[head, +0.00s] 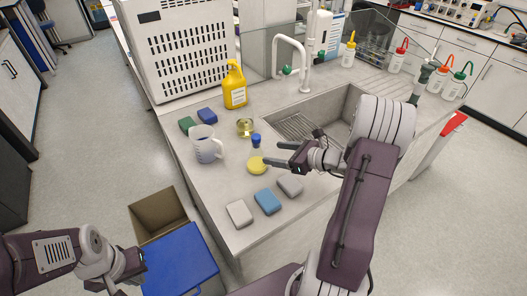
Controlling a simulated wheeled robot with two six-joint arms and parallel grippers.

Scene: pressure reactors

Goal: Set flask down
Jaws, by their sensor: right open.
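A small round glass vessel with yellowish contents (245,127), which may be the flask, is on the grey counter (215,195) near the yellow bottle. My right gripper (272,155) is open, its fingers pointing left over the counter in front of the sink. Between and beside its fingertips nothing is clearly held. A yellow disc (256,166) lies just left of the lower finger, and a small blue-topped item (256,139) stands just beyond the upper finger. My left gripper (122,280) is low at the bottom left, off the counter; its fingers are hard to make out.
A measuring jug (205,149) and several coloured sponges (267,201) are on the counter. The yellow bottle (234,88) stands at the back. A sink (310,120) with a tap (287,58) is beyond my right gripper. A blue-lidded box (180,262) is on the floor.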

